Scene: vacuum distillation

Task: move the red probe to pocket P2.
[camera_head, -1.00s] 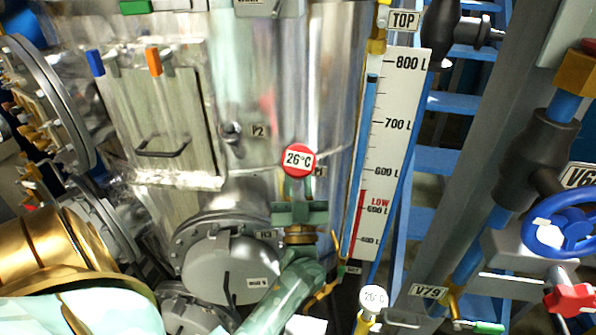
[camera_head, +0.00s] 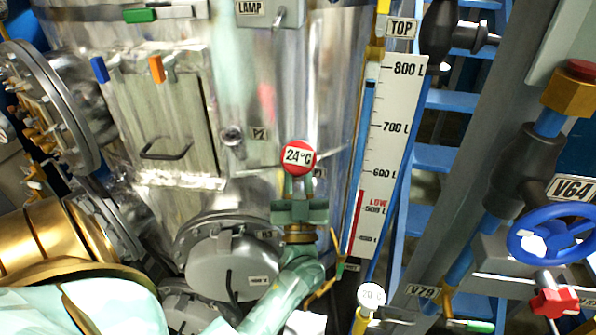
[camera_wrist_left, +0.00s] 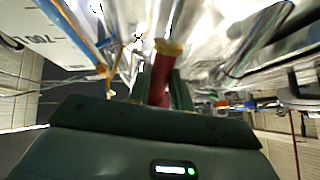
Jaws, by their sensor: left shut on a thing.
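The red probe (camera_head: 299,157) has a round red-rimmed dial reading 24°C. My left gripper (camera_head: 299,190) is shut on it in front of the steel tank. In the left wrist view the probe's red body (camera_wrist_left: 159,80), with a brass-coloured end, stands between the fingers (camera_wrist_left: 158,92). A label partly hidden at the dial's lower right is hard to read. I cannot tell whether the probe's far end touches the tank. My right gripper is not in view.
A level scale (camera_head: 387,150) stands right of the probe. A round flanged cover (camera_head: 232,265) lies below P2, and a hatch with a dark handle (camera_head: 165,152) is to its left. A white dial on a yellow stem (camera_head: 371,296) is at the lower right. The wall between probe and P2 looks clear.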

